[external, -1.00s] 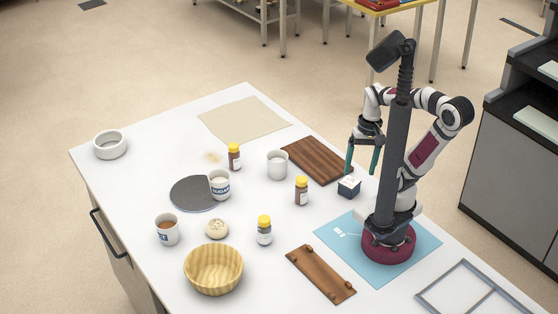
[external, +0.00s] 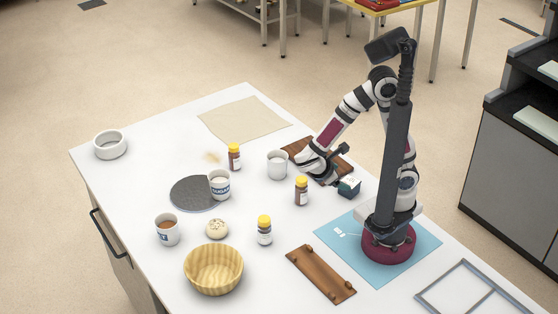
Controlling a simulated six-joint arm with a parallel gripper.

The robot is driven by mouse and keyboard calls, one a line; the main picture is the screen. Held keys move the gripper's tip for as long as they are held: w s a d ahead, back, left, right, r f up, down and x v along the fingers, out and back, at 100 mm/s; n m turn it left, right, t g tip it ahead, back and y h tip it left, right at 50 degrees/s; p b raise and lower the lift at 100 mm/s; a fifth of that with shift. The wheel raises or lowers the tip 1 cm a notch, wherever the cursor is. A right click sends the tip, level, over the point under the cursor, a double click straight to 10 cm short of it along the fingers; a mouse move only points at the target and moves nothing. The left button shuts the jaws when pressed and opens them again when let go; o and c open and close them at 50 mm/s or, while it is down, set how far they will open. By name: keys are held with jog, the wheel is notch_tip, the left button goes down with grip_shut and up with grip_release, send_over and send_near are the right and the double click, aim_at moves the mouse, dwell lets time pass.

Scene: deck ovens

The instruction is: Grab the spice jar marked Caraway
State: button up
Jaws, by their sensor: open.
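Three spice jars with yellow caps stand upright on the white table. One brown jar (external: 234,158) is at the back, another brown jar (external: 301,191) is in the middle, and a paler, greyish jar (external: 264,231) is nearer the front. Their labels are too small to read, so I cannot tell which is Caraway. My gripper (external: 328,172) is over the dark wooden board, to the upper right of the middle jar and apart from it. It holds nothing that I can see. Its fingers are mostly hidden by the wrist.
A white mug (external: 277,165) stands close to the middle jar. A small dark box (external: 348,187) is by my gripper. A sugar cup (external: 219,185), a mug of brown drink (external: 167,230), a bun (external: 217,229) and a wooden bowl (external: 213,270) lie to the left.

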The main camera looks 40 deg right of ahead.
jog(key=a+f+n+t, duration=0.2)
jog(key=a+n+t, duration=0.3)
jog(key=a+n, duration=0.2)
jog(key=n+t+y, duration=0.6)
jog(key=n+y, duration=0.4)
jog(key=n, duration=0.5)
send_near(268, 225)
jog(key=x, duration=0.4)
jog(key=d+x, duration=0.1)
jog(key=x, duration=0.1)
jog(key=shift+f, duration=0.25)
jog(key=x, duration=0.6)
jog(key=shift+a+r, duration=0.25)
jog(key=shift+a, duration=0.15)
grip_shut()
